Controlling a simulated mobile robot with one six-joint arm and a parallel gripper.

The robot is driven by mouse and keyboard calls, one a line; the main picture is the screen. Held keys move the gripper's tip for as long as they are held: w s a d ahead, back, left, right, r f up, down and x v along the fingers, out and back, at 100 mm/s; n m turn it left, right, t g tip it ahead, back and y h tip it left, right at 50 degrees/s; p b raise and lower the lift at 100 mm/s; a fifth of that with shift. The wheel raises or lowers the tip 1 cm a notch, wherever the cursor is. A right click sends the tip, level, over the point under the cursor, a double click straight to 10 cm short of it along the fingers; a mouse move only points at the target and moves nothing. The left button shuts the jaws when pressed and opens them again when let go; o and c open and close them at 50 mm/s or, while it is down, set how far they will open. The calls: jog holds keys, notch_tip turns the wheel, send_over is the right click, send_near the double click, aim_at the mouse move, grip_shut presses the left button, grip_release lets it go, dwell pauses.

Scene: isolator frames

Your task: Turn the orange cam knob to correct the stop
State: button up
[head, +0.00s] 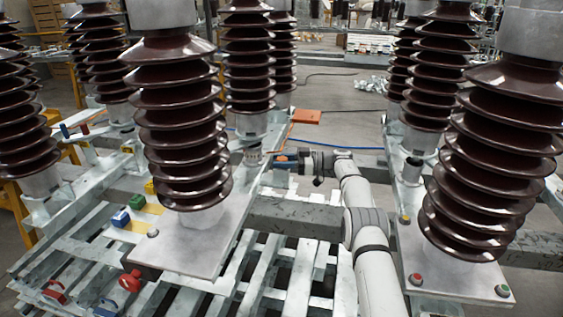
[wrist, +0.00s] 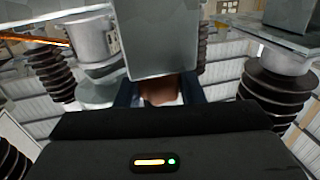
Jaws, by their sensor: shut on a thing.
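My gripper (head: 287,162) reaches left from the end of my white arm, near the middle of the head view, beside the steel frame behind the front insulators. In the wrist view its dark fingers (wrist: 160,90) are shut around a dull brown-orange piece, which I take as the orange cam knob (wrist: 160,97). A grey metal block (wrist: 160,50) hides the upper part of this piece and the fingertips. In the head view the knob is too small and covered to make out. The stop cannot be told apart in either view.
Tall brown ribbed insulators (head: 180,120) stand left and right (head: 495,150) of my arm. A flat orange box (head: 306,116) lies behind the gripper. Blue (head: 121,218), green and yellow blocks and red padlocks (head: 130,281) sit at lower left. Slatted steel (head: 290,270) lies in front.

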aim_at(281, 158)
jog(key=shift+r, duration=0.15)
jog(key=o, duration=1)
notch_tip(281, 158, up, 10)
jog(key=shift+f+p, duration=0.1)
jog(key=shift+p, duration=0.9)
